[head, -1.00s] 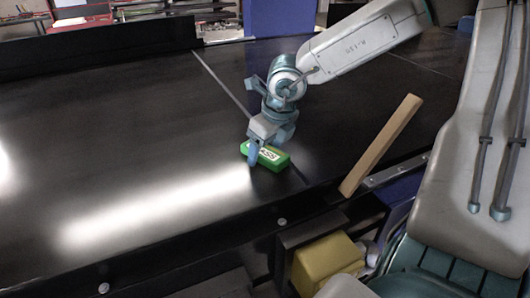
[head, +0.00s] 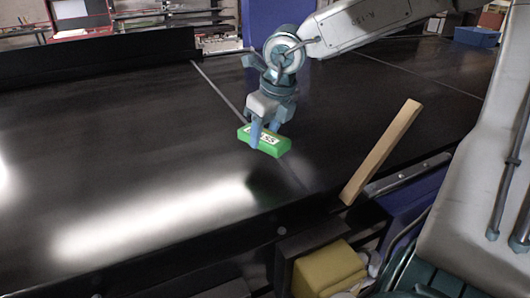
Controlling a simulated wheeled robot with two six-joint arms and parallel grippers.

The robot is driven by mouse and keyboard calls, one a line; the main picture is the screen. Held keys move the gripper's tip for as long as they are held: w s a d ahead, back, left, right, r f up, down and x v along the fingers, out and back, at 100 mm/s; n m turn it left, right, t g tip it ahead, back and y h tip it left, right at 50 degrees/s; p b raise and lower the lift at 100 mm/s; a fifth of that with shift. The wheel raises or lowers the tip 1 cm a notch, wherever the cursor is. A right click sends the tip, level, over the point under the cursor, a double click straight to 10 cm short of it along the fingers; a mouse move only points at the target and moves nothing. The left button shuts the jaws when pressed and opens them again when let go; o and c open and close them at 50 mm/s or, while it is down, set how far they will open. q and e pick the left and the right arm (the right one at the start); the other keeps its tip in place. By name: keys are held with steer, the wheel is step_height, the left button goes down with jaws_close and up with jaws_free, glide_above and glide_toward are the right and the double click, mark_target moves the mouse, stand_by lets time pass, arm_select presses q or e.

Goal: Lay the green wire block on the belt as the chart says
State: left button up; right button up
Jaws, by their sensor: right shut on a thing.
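The green wire block (head: 272,147) has a white label with dark letters, partly covered by a finger. My right gripper (head: 264,133) is shut on it from above. The block looks raised a little above the black belt (head: 130,150), near the thin pale line across it; the exact gap is hard to tell. My left gripper is not in view. I cannot make out a chart.
A tan wooden bar (head: 382,150) slants at the belt's right front edge. A yellow block (head: 328,268) sits below that edge. A blue bin (head: 477,36) stands at the far right. The belt's left part is clear.

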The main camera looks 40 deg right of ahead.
mark_target(265, 168)
step_height(265, 168, up, 3)
steer(key=shift+f, duration=0.1)
steer(key=shift+r+m+b, duration=0.3)
steer(key=shift+m+b, duration=0.1)
steer(key=shift+b, duration=0.05)
steer(key=shift+r+m+h+b, duration=0.1)
steer(key=shift+m+h+b, duration=0.25)
steer(key=shift+m, duration=0.55)
steer(key=shift+s+a+m, duration=0.15)
steer(key=shift+m, duration=0.65)
steer(key=shift+f+h, duration=0.25)
steer(key=shift+f, duration=0.05)
step_height(265, 168, down, 8)
steer(key=shift+f+p, duration=0.1)
steer(key=shift+p, duration=0.7)
steer(key=shift+f, duration=0.5)
